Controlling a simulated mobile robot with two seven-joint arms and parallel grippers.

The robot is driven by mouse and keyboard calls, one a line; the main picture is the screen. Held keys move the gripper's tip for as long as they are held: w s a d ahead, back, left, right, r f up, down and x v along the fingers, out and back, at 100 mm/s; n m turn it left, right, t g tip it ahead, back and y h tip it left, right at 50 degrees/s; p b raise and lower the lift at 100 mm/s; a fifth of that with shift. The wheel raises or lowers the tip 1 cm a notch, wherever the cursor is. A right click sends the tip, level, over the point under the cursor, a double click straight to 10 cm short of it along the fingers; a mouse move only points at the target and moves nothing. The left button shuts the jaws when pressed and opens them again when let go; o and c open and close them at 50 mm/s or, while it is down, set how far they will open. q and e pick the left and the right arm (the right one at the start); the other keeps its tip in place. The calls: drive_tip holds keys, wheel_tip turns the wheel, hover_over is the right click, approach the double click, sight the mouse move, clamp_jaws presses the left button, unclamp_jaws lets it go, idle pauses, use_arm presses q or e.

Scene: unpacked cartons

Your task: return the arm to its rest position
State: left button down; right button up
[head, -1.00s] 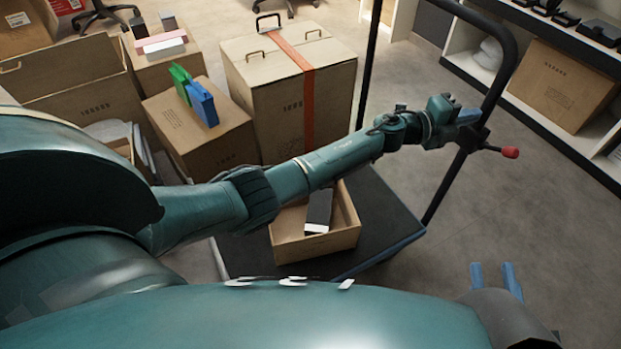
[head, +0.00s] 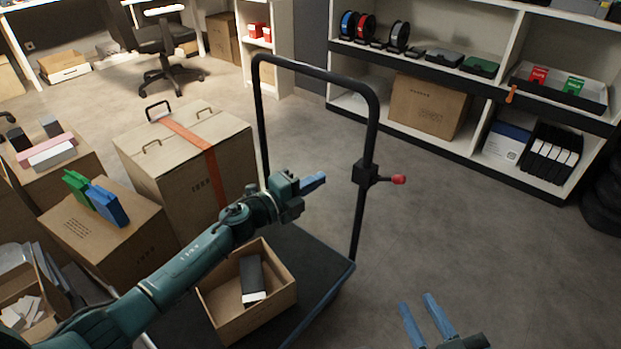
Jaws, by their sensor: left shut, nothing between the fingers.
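My left arm (head: 170,285) reaches in from the lower left, over the dark cart (head: 315,262). Its left gripper (head: 316,180) is shut and empty, with its blue fingers together. It appears just left of the cart's black handle post in the picture; I cannot tell the gap in depth. My right gripper (head: 417,303) shows at the bottom edge, its two blue fingers apart with nothing between them.
The cart's handle (head: 371,140) carries a red-tipped lever (head: 398,179). An open carton (head: 275,308) with a dark and white item (head: 252,276) sits on the cart. A strapped carton (head: 150,158) stands behind. Shelves (head: 480,85) line the back right. Floor at right is clear.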

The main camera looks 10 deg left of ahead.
use_arm(q)
drive_tip(key=shift+s+a, duration=0.3)
drive_tip(key=shift+s, duration=0.05)
